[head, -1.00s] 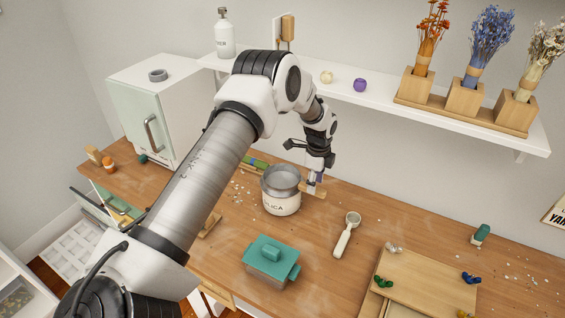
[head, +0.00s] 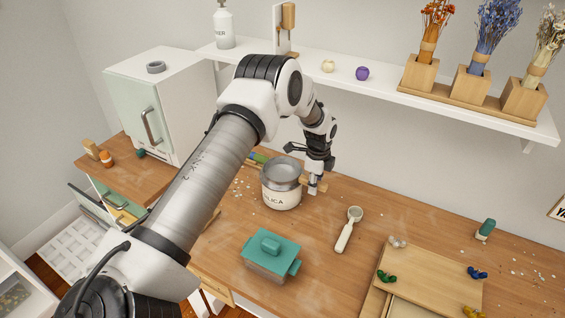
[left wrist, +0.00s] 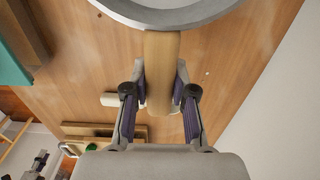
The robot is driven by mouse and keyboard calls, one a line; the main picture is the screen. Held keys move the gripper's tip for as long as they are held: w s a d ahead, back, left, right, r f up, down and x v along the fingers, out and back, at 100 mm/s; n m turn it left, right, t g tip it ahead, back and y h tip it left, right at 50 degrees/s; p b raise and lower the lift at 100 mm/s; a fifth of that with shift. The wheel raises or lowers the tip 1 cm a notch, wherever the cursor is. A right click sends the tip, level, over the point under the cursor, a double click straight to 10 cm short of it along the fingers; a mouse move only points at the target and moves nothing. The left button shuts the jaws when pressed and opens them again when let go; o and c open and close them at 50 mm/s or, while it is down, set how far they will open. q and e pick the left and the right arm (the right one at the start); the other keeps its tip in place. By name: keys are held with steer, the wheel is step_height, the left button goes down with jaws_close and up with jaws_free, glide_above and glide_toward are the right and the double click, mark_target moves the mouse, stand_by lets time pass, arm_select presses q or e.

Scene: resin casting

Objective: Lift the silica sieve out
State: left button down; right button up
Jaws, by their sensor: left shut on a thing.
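My left gripper (head: 314,187) is shut on the handle, just right of the jar. In the left wrist view the wooden handle (left wrist: 162,85) lies between the two fingers, and the sieve's grey rim (left wrist: 165,18) shows at the top edge. The inside of the jar is hidden. My right gripper is not in view.
A teal-lidded box (head: 270,255) stands in front of the jar. A white scoop (head: 347,232) lies to the right, then a wooden board (head: 430,275) with small coloured pieces. The wall shelf (head: 385,88) runs behind, and a small white cabinet (head: 160,105) is at left.

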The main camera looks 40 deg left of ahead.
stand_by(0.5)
arm_select(q)
steer(key=shift+r+p, duration=1.2)
steer(key=shift+r, duration=0.85)
